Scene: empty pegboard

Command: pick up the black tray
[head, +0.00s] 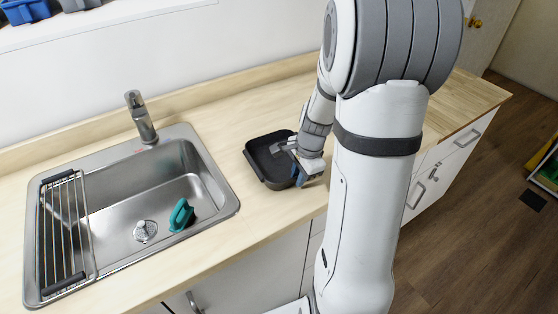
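The black tray (262,160) lies flat on the wooden counter, to the right of the sink. It is a shallow, roughly square tray with raised walls. My gripper (290,160) is at the tray's right side, with its fingers over or at the right wall. Part of the tray's right edge is hidden behind the gripper. I cannot tell whether the fingers are closed on the wall or apart around it.
A metal sink (212,205) with a faucet (140,117), a drying rack (66,230) and a teal sponge-like item (181,215) is on the left. The wooden counter (228,100) is clear behind the tray. The counter's front edge runs close to the tray.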

